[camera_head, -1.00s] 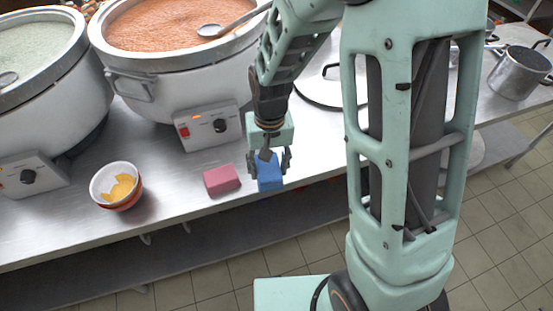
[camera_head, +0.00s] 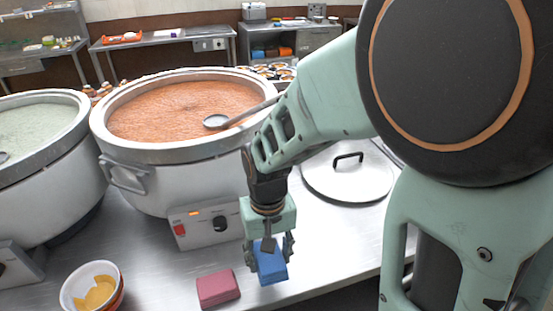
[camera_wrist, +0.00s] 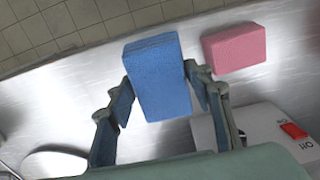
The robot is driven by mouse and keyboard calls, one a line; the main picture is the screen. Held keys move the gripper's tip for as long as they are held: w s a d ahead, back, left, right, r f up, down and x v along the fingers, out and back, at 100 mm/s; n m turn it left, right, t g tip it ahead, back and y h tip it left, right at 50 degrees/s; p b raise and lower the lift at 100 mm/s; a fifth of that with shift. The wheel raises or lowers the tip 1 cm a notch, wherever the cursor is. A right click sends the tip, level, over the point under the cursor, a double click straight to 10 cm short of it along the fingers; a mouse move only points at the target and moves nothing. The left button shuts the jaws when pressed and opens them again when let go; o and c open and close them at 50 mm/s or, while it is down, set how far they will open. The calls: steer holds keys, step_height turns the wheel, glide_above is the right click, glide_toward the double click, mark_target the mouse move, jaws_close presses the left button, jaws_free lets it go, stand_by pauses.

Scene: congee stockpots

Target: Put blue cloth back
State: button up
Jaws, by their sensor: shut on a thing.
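The blue cloth (camera_head: 270,266) is a folded block between the fingers of my gripper (camera_head: 268,250), at the front of the steel counter. In the wrist view the blue cloth (camera_wrist: 158,78) fills the space between the two fingers of my gripper (camera_wrist: 160,98), which is shut on it. Whether its underside touches the counter is hard to tell. A pink folded cloth (camera_head: 218,289) lies on the counter just left of it; it also shows in the wrist view (camera_wrist: 235,47), apart from the fingers.
A large pot of orange congee (camera_head: 185,110) with a ladle stands behind, its control box (camera_head: 208,224) close to my gripper. A pot of green congee (camera_head: 40,130) is at left. Stacked bowls (camera_head: 92,288) stand front left. A lid (camera_head: 347,178) lies at right.

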mark_target(281, 259)
steer(key=d+f, duration=0.1)
steer(key=w+f, duration=0.1)
steer(key=f, duration=0.1)
steer(key=w+d+f, duration=0.1)
steer(key=shift+w+d+f, duration=0.25)
steer(key=shift+d+f, duration=0.1)
steer(key=shift+f, duration=0.05)
steer(key=shift+w+d+f+b, duration=0.1)
steer(key=shift+f+b, duration=0.1)
steer(key=shift+f, duration=0.7)
steer(key=shift+w+d+f+b, duration=0.1)
steer(key=shift+f+b, duration=0.05)
steer(key=shift+f, duration=0.75)
steer(key=shift+f, duration=0.1)
steer(key=shift+f, duration=0.15)
steer(key=o, duration=1.2)
step_height(281, 259, up, 12)
steer(key=shift+r+p, duration=0.25)
steer(key=shift+p, duration=0.4)
